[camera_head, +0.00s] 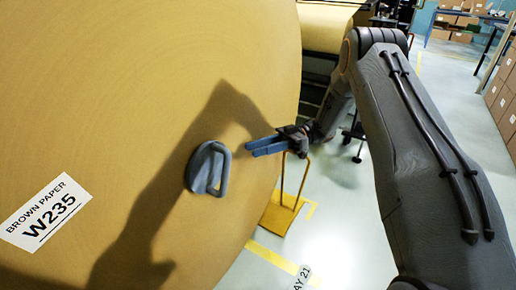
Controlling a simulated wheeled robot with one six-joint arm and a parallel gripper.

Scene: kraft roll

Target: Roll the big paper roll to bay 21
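The big brown paper roll (120,95) fills the left of the head view, with its label "BROWN PAPER W235" (45,212) on the near face. A grey-blue looped handle (208,168) sits on that face. My gripper (252,148) has blue fingers pointing left toward the handle, and appears apart from it, just to its right. The fingers lie close together; I cannot tell whether there is a gap between them. The floor text "BAY 21" (303,278) is partly visible at the bottom, by a yellow floor line (275,258).
A yellow stand (281,213) is on the floor just right of the roll. Another brown roll (325,25) is behind. Stacked cartons (503,100) line the right edge. Pale floor (350,215) between the roll and my arm looks clear.

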